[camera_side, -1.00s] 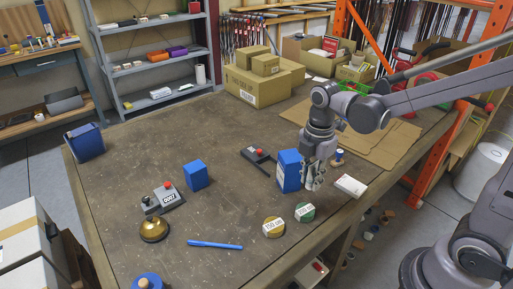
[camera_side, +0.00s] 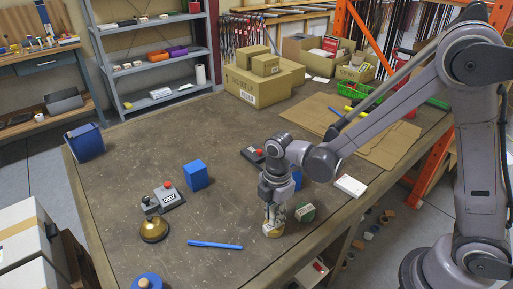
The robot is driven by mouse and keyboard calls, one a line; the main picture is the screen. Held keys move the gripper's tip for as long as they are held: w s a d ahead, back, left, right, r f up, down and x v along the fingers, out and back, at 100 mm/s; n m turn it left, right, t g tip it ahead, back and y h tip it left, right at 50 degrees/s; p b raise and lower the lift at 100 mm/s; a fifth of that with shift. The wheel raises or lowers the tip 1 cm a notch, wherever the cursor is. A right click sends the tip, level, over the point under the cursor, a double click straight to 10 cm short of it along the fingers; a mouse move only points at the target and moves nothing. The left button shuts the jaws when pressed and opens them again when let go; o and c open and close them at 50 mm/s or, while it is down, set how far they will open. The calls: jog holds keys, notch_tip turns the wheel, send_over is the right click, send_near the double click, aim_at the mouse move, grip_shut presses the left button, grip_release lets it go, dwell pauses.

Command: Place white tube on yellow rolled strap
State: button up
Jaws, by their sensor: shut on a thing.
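The yellow rolled strap (camera_side: 270,233) lies on the table toward the front right, with only part of its rim showing below my gripper. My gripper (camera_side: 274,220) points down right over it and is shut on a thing. A pale upright shape between the fingers appears to be the white tube, but it is small and mostly hidden by the fingers. I cannot tell whether it touches the strap.
The green rolled strap (camera_side: 306,213) lies close at right. A white box (camera_side: 350,186) is near the right edge. A blue box (camera_side: 297,180) is partly behind my wrist.

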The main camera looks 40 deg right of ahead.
jog(key=shift+f, duration=0.25)
jog(key=o, duration=0.9)
jog(key=shift+f, duration=0.15)
